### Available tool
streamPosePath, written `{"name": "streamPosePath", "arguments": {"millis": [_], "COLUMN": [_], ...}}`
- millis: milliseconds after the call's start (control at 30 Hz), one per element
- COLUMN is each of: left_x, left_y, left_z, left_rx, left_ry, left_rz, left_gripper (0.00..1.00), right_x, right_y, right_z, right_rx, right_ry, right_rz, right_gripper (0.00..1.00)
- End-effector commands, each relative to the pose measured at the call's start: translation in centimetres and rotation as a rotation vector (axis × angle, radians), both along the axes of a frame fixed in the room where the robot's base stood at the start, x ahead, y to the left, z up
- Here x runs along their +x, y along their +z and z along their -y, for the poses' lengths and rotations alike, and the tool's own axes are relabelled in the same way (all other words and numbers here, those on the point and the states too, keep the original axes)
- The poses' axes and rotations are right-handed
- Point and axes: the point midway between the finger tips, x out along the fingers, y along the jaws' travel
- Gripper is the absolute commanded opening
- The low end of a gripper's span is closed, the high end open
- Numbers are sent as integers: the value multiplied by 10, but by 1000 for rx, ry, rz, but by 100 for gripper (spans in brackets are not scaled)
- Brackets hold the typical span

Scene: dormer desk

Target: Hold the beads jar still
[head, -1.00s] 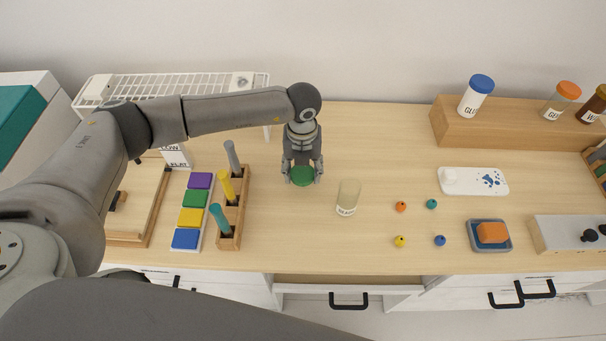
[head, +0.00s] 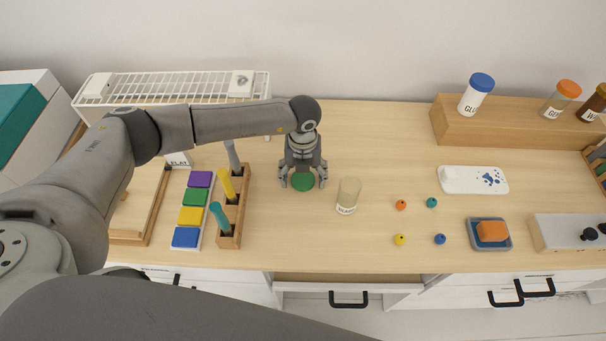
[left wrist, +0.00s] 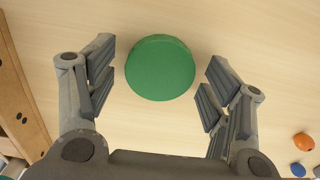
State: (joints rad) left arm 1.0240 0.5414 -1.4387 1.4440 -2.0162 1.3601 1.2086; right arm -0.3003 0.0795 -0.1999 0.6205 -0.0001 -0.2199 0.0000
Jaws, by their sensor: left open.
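The beads jar (head: 348,196) is a clear, lidless jar with a white label, upright on the desk in the head view. A green round lid (head: 303,182) lies on the desk to its left. My left gripper (head: 303,181) is open around the lid, pointing down. In the left wrist view the lid (left wrist: 160,67) sits between the two spread fingers (left wrist: 162,82), with gaps on both sides. The jar does not show in the left wrist view. My right gripper is not in view.
Several beads, including an orange one (head: 400,205), lie right of the jar. A wooden holder (head: 229,240) with upright tools stands left of the gripper. A wooden riser (head: 520,125) carries lidded jars at the back right.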

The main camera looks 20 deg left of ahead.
Motion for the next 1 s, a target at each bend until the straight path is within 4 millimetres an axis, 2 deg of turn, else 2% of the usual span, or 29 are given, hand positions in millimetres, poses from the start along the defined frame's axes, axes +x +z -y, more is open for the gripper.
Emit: {"name": "streamPosePath", "arguments": {"millis": [167, 333, 700, 833, 1000], "left_x": [0, 1, 1, 1, 0], "left_y": [1, 13, 90, 109, 122], "left_z": [0, 0, 0, 0, 0], "left_rx": [0, -1, -1, 1, 2], "left_ry": [0, -1, 0, 0, 0], "left_rz": [0, 3, 4, 3, 0], "left_gripper": [74, 74, 74, 74, 74], "right_x": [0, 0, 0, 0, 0], "right_y": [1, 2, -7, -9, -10], "right_z": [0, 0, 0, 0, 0], "right_rx": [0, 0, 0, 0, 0], "right_ry": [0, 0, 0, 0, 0], "right_rz": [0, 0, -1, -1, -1], "right_gripper": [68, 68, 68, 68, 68]}}
